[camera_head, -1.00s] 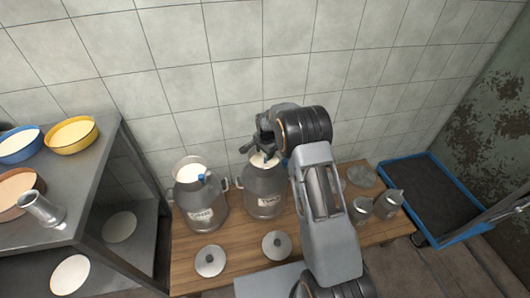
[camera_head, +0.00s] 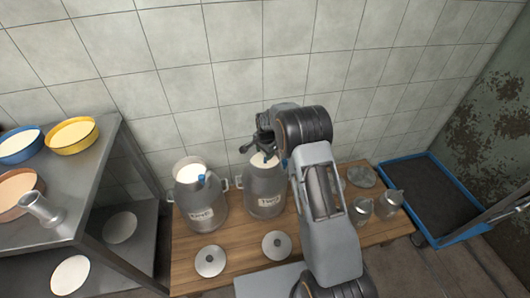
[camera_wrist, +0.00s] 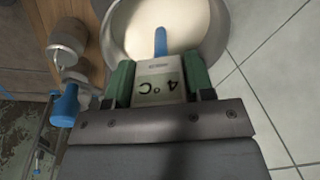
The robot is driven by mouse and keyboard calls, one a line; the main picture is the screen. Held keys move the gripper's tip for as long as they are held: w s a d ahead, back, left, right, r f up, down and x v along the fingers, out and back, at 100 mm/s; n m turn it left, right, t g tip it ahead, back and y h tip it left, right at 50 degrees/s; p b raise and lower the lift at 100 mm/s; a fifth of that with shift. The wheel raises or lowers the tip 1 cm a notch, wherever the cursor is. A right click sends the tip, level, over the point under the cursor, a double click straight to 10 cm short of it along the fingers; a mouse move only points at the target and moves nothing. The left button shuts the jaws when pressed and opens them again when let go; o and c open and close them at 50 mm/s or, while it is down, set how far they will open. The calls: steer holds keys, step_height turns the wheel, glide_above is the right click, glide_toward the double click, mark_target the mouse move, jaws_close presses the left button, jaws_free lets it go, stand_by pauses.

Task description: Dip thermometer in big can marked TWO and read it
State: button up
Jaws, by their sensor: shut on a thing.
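The big can marked TWO (camera_head: 265,190) stands upright and open on the wooden table, with milk (camera_wrist: 180,18) inside. My gripper (camera_head: 262,148) is over its mouth. In the wrist view my green-fingered gripper (camera_wrist: 159,82) is shut on the thermometer (camera_wrist: 160,67). The thermometer's pale display reads 4 °C, upside down in the picture. Its blue probe (camera_wrist: 160,42) points into the can's mouth, against the milk. I cannot tell how deep the tip is. In the head view the thermometer is mostly hidden by my gripper.
A similar open can (camera_head: 202,205) of milk stands to the left. Two round lids (camera_head: 210,261) lie in front. Small metal vessels (camera_head: 387,203) stand to the right. A blue-edged trolley (camera_head: 430,198) is further right, a metal shelf (camera_head: 95,170) with bowls at left. A tiled wall is behind.

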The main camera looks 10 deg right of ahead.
step_height(320, 180, up, 10)
steer(key=p, duration=0.5)
steer(key=shift+f, duration=0.15)
steer(key=shift+n, duration=0.3)
